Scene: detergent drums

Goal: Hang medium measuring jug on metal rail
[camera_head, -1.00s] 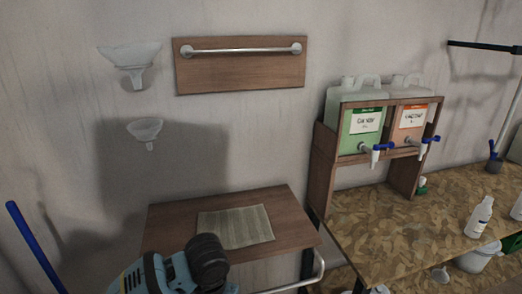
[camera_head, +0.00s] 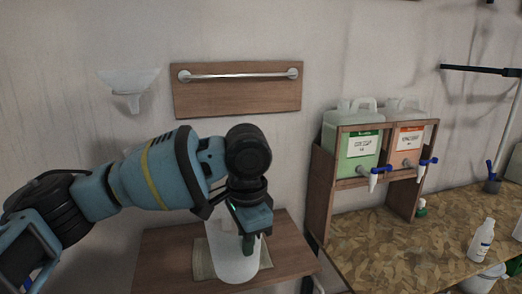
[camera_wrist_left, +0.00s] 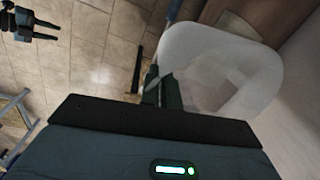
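The metal rail (camera_head: 238,76) is a horizontal bar on a brown wooden board on the wall, in the head view. My left gripper (camera_head: 248,240) is shut on the jug. In the left wrist view, the fingers (camera_wrist_left: 158,90) are together at the jug's near side, and its rounded opening (camera_wrist_left: 225,75) shows to the right. The exact grip on handle or wall is unclear. A dark forked shape, perhaps my right gripper (camera_wrist_left: 30,25), shows at the wrist view's upper left.
A funnel (camera_head: 130,85) hangs left of the rail board. A wooden rack (camera_head: 322,185) with two tapped canisters stands at right on a speckled bench (camera_head: 375,235).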

